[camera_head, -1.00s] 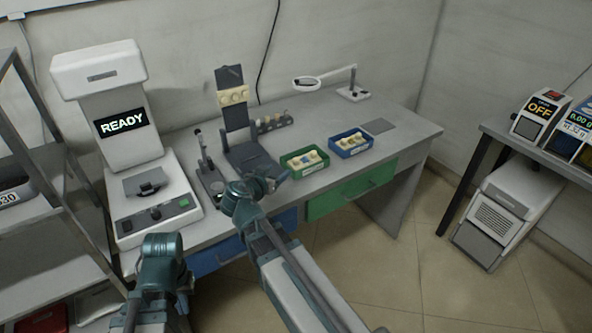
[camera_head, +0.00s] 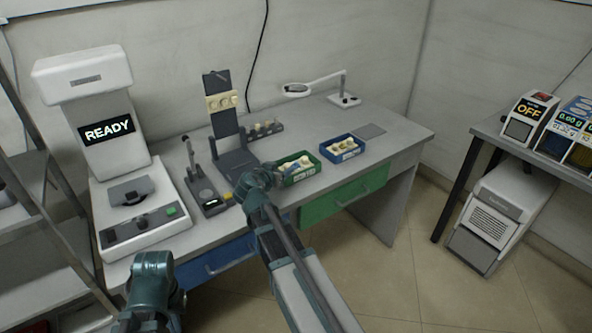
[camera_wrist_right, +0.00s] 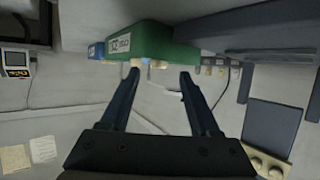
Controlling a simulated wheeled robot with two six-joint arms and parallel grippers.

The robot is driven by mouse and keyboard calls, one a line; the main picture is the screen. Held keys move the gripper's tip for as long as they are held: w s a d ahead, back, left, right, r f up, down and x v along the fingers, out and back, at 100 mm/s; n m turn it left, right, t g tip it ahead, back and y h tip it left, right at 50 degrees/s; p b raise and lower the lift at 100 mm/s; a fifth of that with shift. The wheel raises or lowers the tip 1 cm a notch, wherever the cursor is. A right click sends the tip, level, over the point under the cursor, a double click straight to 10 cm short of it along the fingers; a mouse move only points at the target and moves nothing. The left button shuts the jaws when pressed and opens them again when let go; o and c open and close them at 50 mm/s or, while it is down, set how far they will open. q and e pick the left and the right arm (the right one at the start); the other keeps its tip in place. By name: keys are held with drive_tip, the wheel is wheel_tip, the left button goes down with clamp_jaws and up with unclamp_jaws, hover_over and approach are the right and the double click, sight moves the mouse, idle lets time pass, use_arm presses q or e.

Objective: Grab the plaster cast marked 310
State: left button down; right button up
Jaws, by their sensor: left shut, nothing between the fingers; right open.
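A green tray (camera_head: 304,176) on the desk holds several small pale casts (camera_head: 297,164). A blue tray (camera_head: 343,157) to its right holds more pale casts (camera_head: 342,144). No marking 310 is legible on any cast. My right gripper (camera_head: 277,172) is at the left side of the green tray, partly over it. In the right wrist view, upside down, its open fingers (camera_wrist_right: 160,75) point at the green tray (camera_wrist_right: 165,42), with a pale cast (camera_wrist_right: 159,64) showing between the tips. My left gripper (camera_head: 178,300) is shut and empty, low at the left, in front of the desk.
A dark stand (camera_head: 223,103) holds a strip of pale casts. A rack of small casts (camera_head: 262,131) stands behind the green tray. A white machine reading READY (camera_head: 108,132) is at left.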

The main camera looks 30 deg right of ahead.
sight(286, 165)
drive_tip(key=b+x, duration=0.1)
drive_tip(key=x, duration=0.2)
drive_tip(key=shift+w+d+f, duration=0.1)
drive_tip(key=shift+w+d, duration=0.05)
drive_tip(key=shift+d, duration=0.15)
clamp_jaws()
